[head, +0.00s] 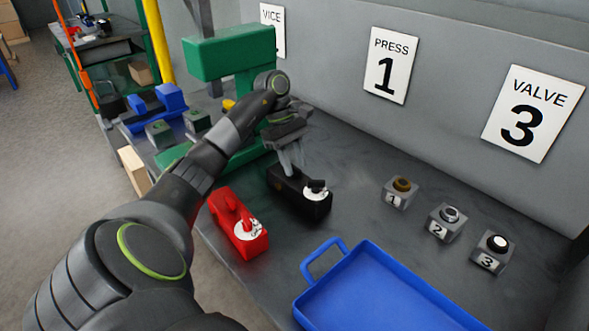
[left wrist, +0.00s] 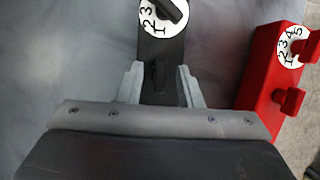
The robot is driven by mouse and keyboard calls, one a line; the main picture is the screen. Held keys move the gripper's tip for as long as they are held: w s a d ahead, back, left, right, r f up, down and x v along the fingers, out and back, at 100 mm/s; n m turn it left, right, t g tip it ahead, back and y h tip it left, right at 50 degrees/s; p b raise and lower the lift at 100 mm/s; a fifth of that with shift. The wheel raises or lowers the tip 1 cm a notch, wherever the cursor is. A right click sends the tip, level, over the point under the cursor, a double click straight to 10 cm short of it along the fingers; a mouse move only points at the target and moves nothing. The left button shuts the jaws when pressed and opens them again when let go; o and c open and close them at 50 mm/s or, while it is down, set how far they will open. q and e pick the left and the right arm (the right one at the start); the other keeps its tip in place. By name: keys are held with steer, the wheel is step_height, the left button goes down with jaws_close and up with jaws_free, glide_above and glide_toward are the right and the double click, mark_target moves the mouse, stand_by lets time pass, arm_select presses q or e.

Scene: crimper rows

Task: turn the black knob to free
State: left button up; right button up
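The black box (head: 288,192) stands on the bench and carries a white numbered dial with a black knob (head: 317,186) at its near right end. In the left wrist view, the black knob (left wrist: 172,10) lies across the dial (left wrist: 152,24) at the top edge, partly cut off; I cannot tell which mark it points to. My left gripper (head: 291,168) is above the black box, pointing down. In the left wrist view, its fingers (left wrist: 160,72) are apart, with the box and a small black raised part (left wrist: 158,76) between them. My right gripper is out of view.
A red box (head: 238,235) with a similar dial stands close by on the left. A blue tray (head: 385,300) lies in front. Several grey blocks with numbered fronts (head: 446,224) stand at right. A green press (head: 215,58) rises behind my left arm.

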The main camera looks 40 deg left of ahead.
arm_select(q)
steer(key=shift+d+f, duration=0.1)
steer(key=shift+f, duration=0.2)
jaws_close()
